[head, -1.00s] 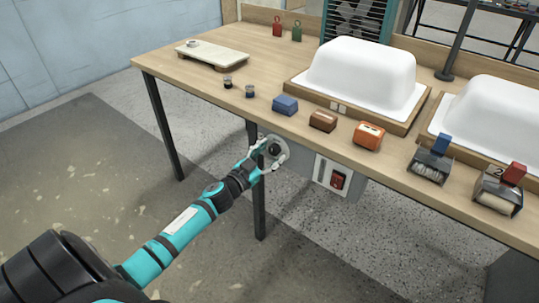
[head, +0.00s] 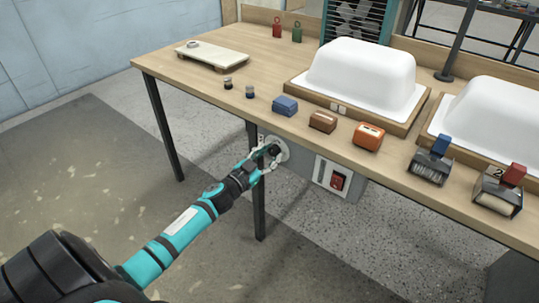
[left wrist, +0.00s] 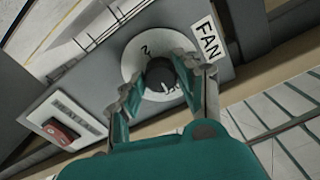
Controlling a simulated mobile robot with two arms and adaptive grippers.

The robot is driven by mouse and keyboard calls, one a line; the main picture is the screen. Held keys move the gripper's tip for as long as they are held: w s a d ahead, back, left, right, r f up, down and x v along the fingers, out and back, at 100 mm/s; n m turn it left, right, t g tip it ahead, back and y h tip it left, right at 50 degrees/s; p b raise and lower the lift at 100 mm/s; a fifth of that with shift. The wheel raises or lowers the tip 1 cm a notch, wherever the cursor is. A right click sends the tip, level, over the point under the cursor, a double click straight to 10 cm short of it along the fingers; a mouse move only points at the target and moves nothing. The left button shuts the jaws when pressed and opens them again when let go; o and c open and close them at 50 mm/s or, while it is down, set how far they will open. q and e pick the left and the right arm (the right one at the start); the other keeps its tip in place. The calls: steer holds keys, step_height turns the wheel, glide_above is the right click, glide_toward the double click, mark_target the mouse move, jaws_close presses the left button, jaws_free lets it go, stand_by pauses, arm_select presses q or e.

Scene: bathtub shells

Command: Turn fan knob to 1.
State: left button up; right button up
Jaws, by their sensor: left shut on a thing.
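The black fan knob (left wrist: 160,74) sits on a round pale dial (left wrist: 132,62) on a grey panel. A white label reading FAN (left wrist: 208,42) is beside the dial. A mark like a sideways 2 shows on the dial; other marks by the knob are partly hidden, and I cannot tell which number the knob points to. My left gripper (left wrist: 160,84) has a finger on each side of the knob and is shut on it. In the head view, the left gripper (head: 268,158) is at the dial (head: 282,150) under the table's front edge. My right gripper is not in view.
A red rocker switch (head: 338,181) is on the panel right of the dial. A table leg (head: 259,205) stands close beside the left gripper. The wooden table (head: 190,85) above holds white tub shells (head: 365,75), blocks and brushes. The floor in front is clear.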

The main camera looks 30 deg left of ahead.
arm_select(q)
steer(key=m, duration=0.4)
steer(key=shift+m, duration=0.4)
steer(key=m, duration=0.2)
steer(key=shift+m, duration=1.3)
steer(key=m, duration=0.3)
steer(key=shift+m, duration=1.4)
steer(key=shift+m+b, duration=0.4)
steer(key=shift+m, duration=0.6)
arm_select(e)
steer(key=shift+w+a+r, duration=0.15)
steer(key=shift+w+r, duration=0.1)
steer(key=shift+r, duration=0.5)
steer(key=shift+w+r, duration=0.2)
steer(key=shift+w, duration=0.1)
arm_select(q)
steer(key=o, duration=1.1)
steer(key=shift+r, duration=0.1)
